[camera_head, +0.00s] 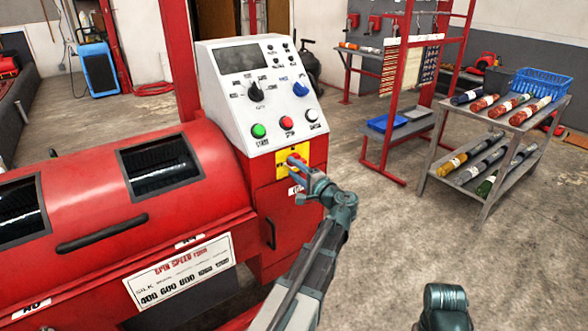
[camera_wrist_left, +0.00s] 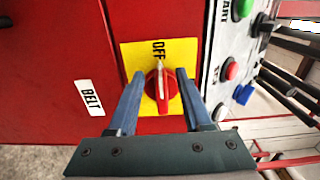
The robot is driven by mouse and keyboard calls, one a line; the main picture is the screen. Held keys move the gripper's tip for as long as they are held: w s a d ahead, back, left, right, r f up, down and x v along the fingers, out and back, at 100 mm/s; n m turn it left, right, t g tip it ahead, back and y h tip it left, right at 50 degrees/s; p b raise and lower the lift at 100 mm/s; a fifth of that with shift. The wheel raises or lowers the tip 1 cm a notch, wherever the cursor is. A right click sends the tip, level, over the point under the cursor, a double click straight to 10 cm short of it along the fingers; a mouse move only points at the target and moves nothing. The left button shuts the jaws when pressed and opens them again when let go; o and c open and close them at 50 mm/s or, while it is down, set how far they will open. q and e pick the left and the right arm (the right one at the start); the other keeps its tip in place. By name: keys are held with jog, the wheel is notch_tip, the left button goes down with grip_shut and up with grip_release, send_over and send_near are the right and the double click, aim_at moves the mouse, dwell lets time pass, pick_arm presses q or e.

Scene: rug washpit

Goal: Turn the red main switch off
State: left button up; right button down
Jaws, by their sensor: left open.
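The red main switch (camera_wrist_left: 163,92) is a rotary knob on a yellow plate (camera_wrist_left: 185,53) on the red machine front. In the left wrist view its white mark points up towards the sideways word OFF on the plate. My left gripper (camera_wrist_left: 159,85) is open, with one finger on each side of the knob; I cannot tell whether they touch it. In the head view the left gripper (camera_head: 303,178) is at the yellow plate (camera_head: 284,163), below the sloped control panel, and partly hides the switch.
The white control panel (camera_head: 225,105) carries a green button (camera_head: 258,131), a red button (camera_head: 287,123) and black and blue knobs close above the switch. A BELT label (camera_wrist_left: 90,97) is beside the plate.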

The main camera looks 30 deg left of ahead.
pick_arm(q)
jog(key=v, duration=1.3)
jog(key=shift+d, duration=0.1)
jog(key=s+d+r+g+h+p, duration=0.1)
jog(key=s+d+g+h+p, duration=0.2)
jog(key=s+d+h+p, duration=0.4)
jog(key=s+d+r+g+h+p, duration=0.2)
jog(key=s+d+g+h+p, duration=0.2)
jog(key=s+d+h+p, duration=0.4)
jog(key=s+d+p, duration=0.4)
jog(key=d+p, duration=0.5)
jog(key=d, duration=0.1)
jog(key=shift+s+d+n+p, duration=0.25)
jog(key=shift+s+n+p, duration=0.05)
jog(key=shift+s+p, duration=0.1)
